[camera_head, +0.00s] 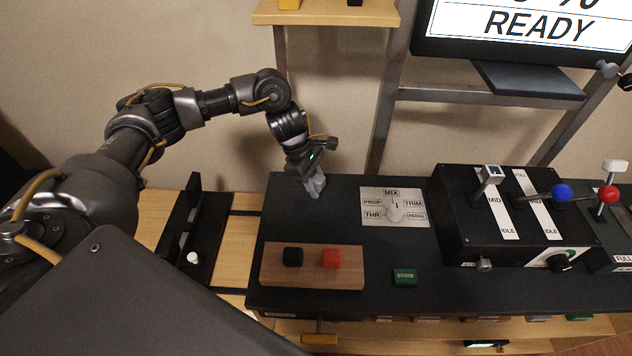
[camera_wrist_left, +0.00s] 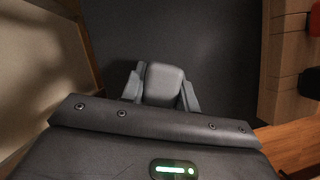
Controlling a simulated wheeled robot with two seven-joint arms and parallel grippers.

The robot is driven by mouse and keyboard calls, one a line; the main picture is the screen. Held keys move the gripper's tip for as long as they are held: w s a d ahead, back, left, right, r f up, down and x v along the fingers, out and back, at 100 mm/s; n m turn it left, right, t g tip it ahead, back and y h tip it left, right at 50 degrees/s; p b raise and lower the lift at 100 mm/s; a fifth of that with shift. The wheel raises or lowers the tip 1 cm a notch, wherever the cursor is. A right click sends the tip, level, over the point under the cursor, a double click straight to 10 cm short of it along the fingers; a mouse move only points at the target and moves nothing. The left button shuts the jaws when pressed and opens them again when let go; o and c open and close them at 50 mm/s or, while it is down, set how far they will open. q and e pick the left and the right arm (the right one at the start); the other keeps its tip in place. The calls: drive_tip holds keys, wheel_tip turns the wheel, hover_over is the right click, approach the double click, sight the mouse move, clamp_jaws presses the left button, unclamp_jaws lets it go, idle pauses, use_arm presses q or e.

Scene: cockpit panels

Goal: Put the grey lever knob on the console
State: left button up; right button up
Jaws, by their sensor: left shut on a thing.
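My left gripper (camera_head: 315,186) is over the far left part of the black console (camera_head: 330,220), pointing down. It is shut on the grey lever knob, a smooth grey block (camera_wrist_left: 165,84) between the two fingers in the left wrist view. In the head view the knob and the fingertips blend into one light grey shape. I cannot tell whether the knob touches the console top. My right gripper is not in view.
A wooden block with a black knob (camera_head: 292,257) and a red knob (camera_head: 332,258) lies in front of the gripper. A white dial plate (camera_head: 412,217) is to its right. Farther right is a lever box (camera_head: 465,230) with a blue-knobbed lever (camera_head: 562,192).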

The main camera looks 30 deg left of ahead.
use_arm(q)
drive_tip(key=shift+f, duration=0.25)
drive_tip(key=shift+f+b, duration=0.25)
drive_tip(key=shift+b, duration=0.05)
drive_tip(key=o, duration=0.7)
drive_tip(key=shift+o, duration=1.2)
drive_tip(key=shift+r, duration=0.1)
drive_tip(key=shift+r+p, duration=0.2)
drive_tip(key=shift+p, duration=0.1)
drive_tip(key=shift+w+a+r, duration=0.1)
drive_tip(key=shift+a+r, duration=0.05)
drive_tip(key=shift+r, duration=0.05)
drive_tip(key=shift+b+v, duration=0.75)
drive_tip(key=shift+v, duration=2.7)
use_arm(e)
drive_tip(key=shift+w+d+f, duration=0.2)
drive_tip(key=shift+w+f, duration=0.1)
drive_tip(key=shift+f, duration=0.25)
